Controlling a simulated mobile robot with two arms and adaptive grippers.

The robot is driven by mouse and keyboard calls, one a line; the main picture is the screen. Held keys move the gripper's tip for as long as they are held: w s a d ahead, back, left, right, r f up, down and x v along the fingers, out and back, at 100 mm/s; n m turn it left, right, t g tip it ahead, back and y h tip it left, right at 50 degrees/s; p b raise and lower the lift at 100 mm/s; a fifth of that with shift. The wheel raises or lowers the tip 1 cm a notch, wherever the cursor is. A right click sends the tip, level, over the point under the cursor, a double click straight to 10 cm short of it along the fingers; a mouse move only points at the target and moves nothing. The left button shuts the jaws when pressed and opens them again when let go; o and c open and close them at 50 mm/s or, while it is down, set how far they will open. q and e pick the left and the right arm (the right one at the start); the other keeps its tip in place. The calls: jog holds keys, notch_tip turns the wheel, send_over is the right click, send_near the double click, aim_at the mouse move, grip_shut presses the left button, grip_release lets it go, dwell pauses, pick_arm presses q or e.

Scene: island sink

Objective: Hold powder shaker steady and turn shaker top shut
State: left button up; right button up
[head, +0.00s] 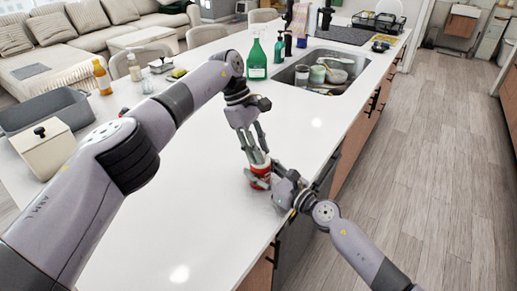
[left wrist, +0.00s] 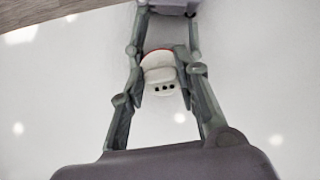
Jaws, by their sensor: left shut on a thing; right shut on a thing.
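The powder shaker (head: 260,174) stands upright on the white island top near its right edge, with a red body and white markings. My left gripper (head: 256,158) comes down from above, with its fingers around the shaker's top. My right gripper (head: 272,180) is shut on the shaker body from the right side. Its fingers are partly hidden behind the shaker and its own hand.
A sink (head: 322,71) holding dishes lies at the back right, with a green spray bottle (head: 257,60) beside it. A grey bin (head: 47,108) and a cream canister (head: 45,148) stand at the left. The counter around the shaker is clear.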

pick_arm(q)
jog(key=shift+a+f+m, duration=0.15)
jog(key=shift+f+m, duration=0.15)
jog(key=shift+m, duration=0.1)
pick_arm(e)
jog(key=shift+a+r, duration=0.1)
jog(key=shift+r, duration=0.1)
pick_arm(q)
jog(key=o, duration=1.1)
jog(key=shift+c, duration=0.2)
jog(key=shift+o, duration=0.6)
jog(key=shift+w, duration=0.1)
pick_arm(e)
jog(key=shift+f, duration=0.1)
pick_arm(q)
jog(key=shift+r, duration=0.15)
jog(key=shift+n, duration=0.4)
pick_arm(e)
jog(key=shift+f, duration=0.1)
